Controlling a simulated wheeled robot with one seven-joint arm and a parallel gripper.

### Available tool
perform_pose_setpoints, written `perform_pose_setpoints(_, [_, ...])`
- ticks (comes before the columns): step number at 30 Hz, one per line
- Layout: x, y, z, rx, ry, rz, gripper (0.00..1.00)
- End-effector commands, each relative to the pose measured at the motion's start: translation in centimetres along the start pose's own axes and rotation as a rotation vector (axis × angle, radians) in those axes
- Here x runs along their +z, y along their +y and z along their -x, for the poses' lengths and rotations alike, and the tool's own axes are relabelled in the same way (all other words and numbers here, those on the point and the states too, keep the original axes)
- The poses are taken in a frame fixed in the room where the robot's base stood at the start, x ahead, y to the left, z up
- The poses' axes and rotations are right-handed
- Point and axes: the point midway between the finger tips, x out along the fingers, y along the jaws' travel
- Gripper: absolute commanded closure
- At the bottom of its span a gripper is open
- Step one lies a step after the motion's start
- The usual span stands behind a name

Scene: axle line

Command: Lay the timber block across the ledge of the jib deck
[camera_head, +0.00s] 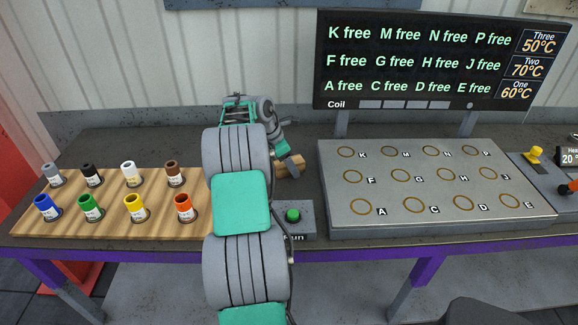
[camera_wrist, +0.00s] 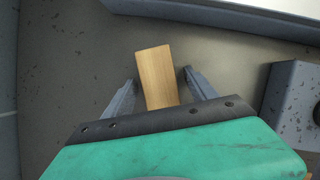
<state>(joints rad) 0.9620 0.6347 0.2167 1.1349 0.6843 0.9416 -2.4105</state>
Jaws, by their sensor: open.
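The timber block (camera_head: 291,167) is a small pale wooden block on the dark bench, just right of my arm. In the wrist view the timber block (camera_wrist: 156,70) lies between the two grey fingers of my gripper (camera_wrist: 158,80). The fingers are apart, with a gap showing on each side of the block. In the head view my gripper (camera_head: 290,163) is at the block and partly covers it. I cannot make out anything in these views that is clearly the jib deck or its ledge.
A wooden board (camera_head: 120,220) with several coloured cups stands on the left. A grey plate (camera_head: 335,180) with ringed, lettered spots lies on the right, below a dark sign (camera_head: 335,85). A box with a green button (camera_head: 293,215) stands in front of the block.

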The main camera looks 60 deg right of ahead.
Motion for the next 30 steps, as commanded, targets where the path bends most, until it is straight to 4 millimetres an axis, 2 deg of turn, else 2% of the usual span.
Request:
perform_pose_setpoints(10, [-0.04,-0.02,-0.09,0.000,0.000,0.000,0.34])
perform_pose_setpoints(30, [-0.04,-0.01,-0.07,0.000,0.000,0.000,0.88])
